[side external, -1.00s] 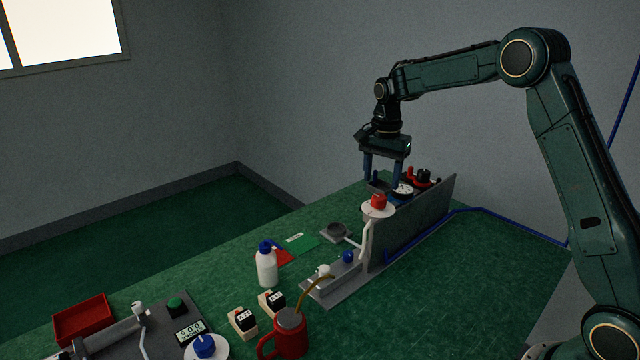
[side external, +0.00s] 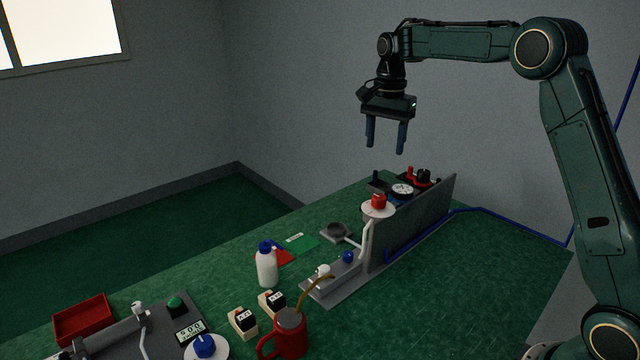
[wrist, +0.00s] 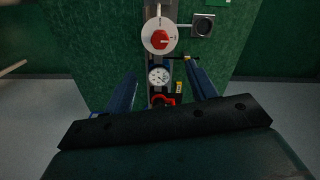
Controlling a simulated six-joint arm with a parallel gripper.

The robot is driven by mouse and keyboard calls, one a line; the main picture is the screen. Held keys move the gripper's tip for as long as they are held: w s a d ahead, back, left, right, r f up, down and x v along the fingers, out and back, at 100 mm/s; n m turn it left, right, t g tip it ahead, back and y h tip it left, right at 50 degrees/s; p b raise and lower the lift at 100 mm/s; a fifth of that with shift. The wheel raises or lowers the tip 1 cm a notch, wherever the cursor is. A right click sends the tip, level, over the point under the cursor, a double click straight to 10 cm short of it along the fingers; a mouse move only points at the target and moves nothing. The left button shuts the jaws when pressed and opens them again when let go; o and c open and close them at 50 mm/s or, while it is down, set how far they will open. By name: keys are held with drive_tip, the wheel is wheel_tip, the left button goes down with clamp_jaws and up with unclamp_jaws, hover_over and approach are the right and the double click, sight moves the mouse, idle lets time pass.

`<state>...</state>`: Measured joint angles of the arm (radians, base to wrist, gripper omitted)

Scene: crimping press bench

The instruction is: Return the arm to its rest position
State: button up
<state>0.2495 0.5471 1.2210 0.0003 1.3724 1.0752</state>
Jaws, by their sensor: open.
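My gripper (side external: 386,148) is open and empty. It hangs with its blue fingers pointing down, in the air above the far end of the green bench (side external: 480,268). Below it are a round white dial gauge (side external: 402,189) and a red and black fitting (side external: 424,177), with clear air between them and the fingertips. In the wrist view, the gauge (wrist: 159,76) shows between the two spread fingers (wrist: 160,88). My arm reaches in from the right.
A grey upright panel (side external: 415,222) stands beside a red knob on a white disc (side external: 378,202). A white bottle (side external: 266,266), a red mug (side external: 290,335), a red tray (side external: 83,319) and a blue-knobbed disc (side external: 205,347) stand nearer. The air around my gripper is clear.

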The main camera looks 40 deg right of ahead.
drive_tip(key=s+a+r+n+t, duration=0.1)
drive_tip(key=s+a+r+n, duration=0.3)
drive_tip(key=s, duration=0.4)
drive_tip(key=s+a+r+n+t, duration=0.2)
drive_tip(key=s+a+r+n, duration=0.25)
drive_tip(key=s, duration=0.35)
drive_tip(key=s+a+f+n+t, duration=0.1)
drive_tip(key=s+a+f+n, duration=0.1)
drive_tip(key=s, duration=0.6)
drive_tip(key=s+a+f+n+t, duration=0.1)
drive_tip(key=s+f+n, duration=0.3)
drive_tip(key=s, duration=0.5)
drive_tip(key=shift+s+a+f+n+t, duration=0.15)
drive_tip(key=shift+a+f+n+t, duration=0.2)
drive_tip(key=shift+a, duration=0.45)
